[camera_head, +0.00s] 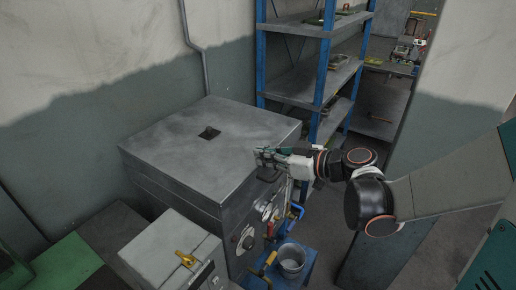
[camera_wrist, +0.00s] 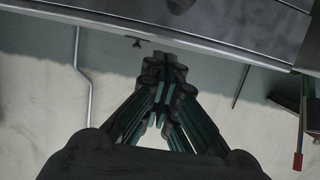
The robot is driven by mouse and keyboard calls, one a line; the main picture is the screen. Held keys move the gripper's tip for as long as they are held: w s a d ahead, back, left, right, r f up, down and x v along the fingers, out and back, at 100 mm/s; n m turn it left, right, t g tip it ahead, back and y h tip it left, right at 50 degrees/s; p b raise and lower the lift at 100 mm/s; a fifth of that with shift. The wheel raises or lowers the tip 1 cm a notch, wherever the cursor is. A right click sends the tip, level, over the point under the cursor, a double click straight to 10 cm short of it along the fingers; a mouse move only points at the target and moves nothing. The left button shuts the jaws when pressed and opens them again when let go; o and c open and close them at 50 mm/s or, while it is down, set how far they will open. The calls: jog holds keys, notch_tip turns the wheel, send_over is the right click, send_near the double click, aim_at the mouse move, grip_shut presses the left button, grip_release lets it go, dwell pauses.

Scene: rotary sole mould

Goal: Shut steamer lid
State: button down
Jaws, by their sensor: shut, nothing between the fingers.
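The steamer is a large grey metal box (camera_head: 170,205) against the wall. Its flat lid (camera_head: 165,150) lies level on top, with a thin seam running below its edge; I see no open gap there. My gripper (camera_head: 260,157) is shut and empty at the lid's front right edge, just over a dark handle-like part (camera_head: 268,176). In the wrist view the closed fingers (camera_wrist: 165,65) point toward a grey metal edge (camera_wrist: 130,22); contact cannot be told.
A smaller grey box with a yellow handle (camera_head: 187,259) stands in front left. A metal bucket (camera_head: 291,258) sits on a blue stand below the steamer's front, near knobs and valves. A blue-framed shelf (camera_head: 325,70) stands behind right. A wall pillar (camera_head: 440,100) rises beyond my arm.

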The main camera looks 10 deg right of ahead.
jog(key=shift+s+d+f+b, duration=0.15)
jog(key=shift+f+b, duration=0.8)
jog(key=shift+f, duration=0.85)
notch_tip(320, 180, up, 4)
jog(key=r+p, duration=0.1)
jog(key=p, duration=0.2)
send_over(258, 167)
jog(key=s+d, duration=0.2)
jog(key=s+d+f, duration=0.4)
jog(key=s+d, duration=0.2)
jog(key=shift+s+d+f+p, duration=0.15)
jog(key=shift+d+p, duration=0.1)
jog(key=shift+p, duration=0.15)
